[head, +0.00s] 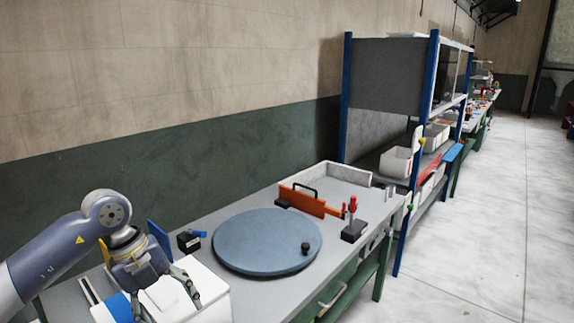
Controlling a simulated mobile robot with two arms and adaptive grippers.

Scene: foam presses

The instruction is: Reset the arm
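My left arm comes in from the left. Its gripper (170,303) points down over a white box-like surface at the near left end of the workbench. Its two dark fingers are spread apart, with nothing visible between them. The fingertips look close to the white box (210,290), but I cannot tell whether they touch it. My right arm and gripper are not in view.
A round grey-blue disc (266,243) lies on the workbench (262,292), with a small black knob on it. Behind it are an orange piece (308,201), a red-handled clamp (353,222) and a white tray. A blue-framed shelf (388,75) stands beyond. Floor (470,230) at right is clear.

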